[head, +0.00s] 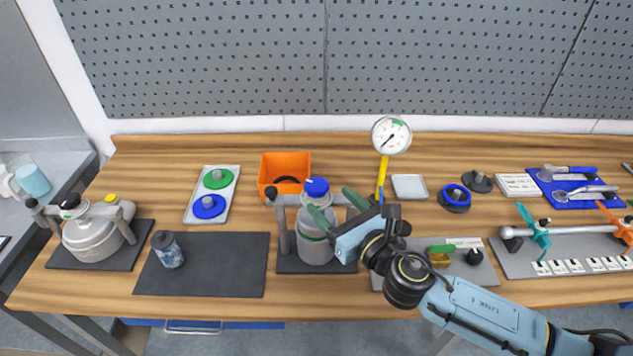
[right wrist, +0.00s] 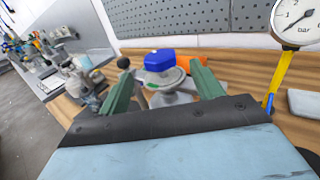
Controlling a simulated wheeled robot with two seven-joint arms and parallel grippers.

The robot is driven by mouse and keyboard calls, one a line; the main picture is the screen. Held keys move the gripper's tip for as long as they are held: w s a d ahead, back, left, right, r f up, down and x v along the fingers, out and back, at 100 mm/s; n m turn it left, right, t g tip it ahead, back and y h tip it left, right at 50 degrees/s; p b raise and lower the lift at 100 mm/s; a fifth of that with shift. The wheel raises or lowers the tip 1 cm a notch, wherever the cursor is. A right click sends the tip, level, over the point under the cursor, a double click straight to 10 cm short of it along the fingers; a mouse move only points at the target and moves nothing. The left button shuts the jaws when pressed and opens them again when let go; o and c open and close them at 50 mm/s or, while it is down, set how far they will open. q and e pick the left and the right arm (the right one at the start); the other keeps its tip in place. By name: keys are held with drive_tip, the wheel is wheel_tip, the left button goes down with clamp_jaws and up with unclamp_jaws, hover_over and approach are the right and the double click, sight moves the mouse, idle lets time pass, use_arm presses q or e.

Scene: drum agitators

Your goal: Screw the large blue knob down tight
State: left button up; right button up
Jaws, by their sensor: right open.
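The large blue knob (head: 316,187) sits on top of the grey-white vessel (head: 314,246), which stands on a dark mat at the middle of the bench. My right gripper (head: 338,207) comes in from the right, just in front of the knob. Its green fingers are apart and empty. In the right wrist view the blue knob (right wrist: 159,60) shows beyond and between the open fingertips (right wrist: 163,80), above a pale round lid; I see no contact. My left gripper is not in view.
A tray (head: 222,185) with green and blue discs lies left. The dark mat (head: 235,265) has free room.

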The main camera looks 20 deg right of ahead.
sight(323, 194)
drive_tip(key=x, duration=0.6)
drive_tip(key=shift+w+a+p, duration=0.1)
drive_tip(key=shift+w+p, duration=0.15)
drive_tip(key=shift+p, duration=0.05)
drive_tip(key=c, duration=1)
